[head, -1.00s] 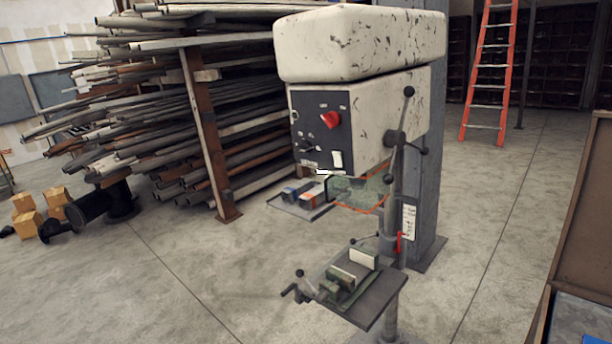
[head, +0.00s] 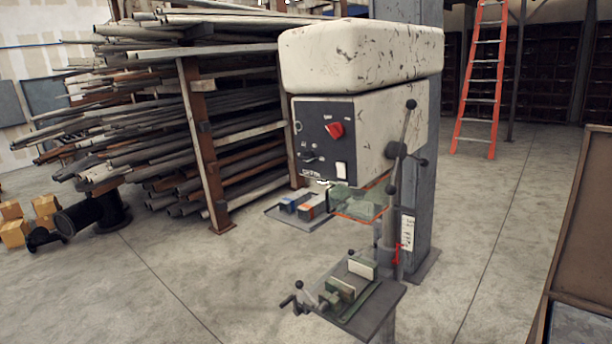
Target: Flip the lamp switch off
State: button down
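A drill press with a worn cream head (head: 362,60) stands in the middle of the head view. Its dark control panel (head: 312,150) faces left and toward me. The panel carries a red rotary knob (head: 334,130), a small black selector (head: 310,157) and a white rocker-like switch (head: 342,170) at its lower right. The panel labels are too small to read, so I cannot tell which control is the lamp switch or its position. My gripper is not in view.
The press table with a green vise (head: 342,292) and the feed lever (head: 404,135) stick out below and right of the head. A pipe rack (head: 200,135) stands behind left. Boxes (head: 14,232) lie far left. A brown panel (head: 583,220) edges the right. Floor at front left is clear.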

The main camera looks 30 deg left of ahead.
aim_at(342, 167)
jog(key=u, duration=0.1)
jog(key=i, duration=1)
jog(key=z, duration=0.05)
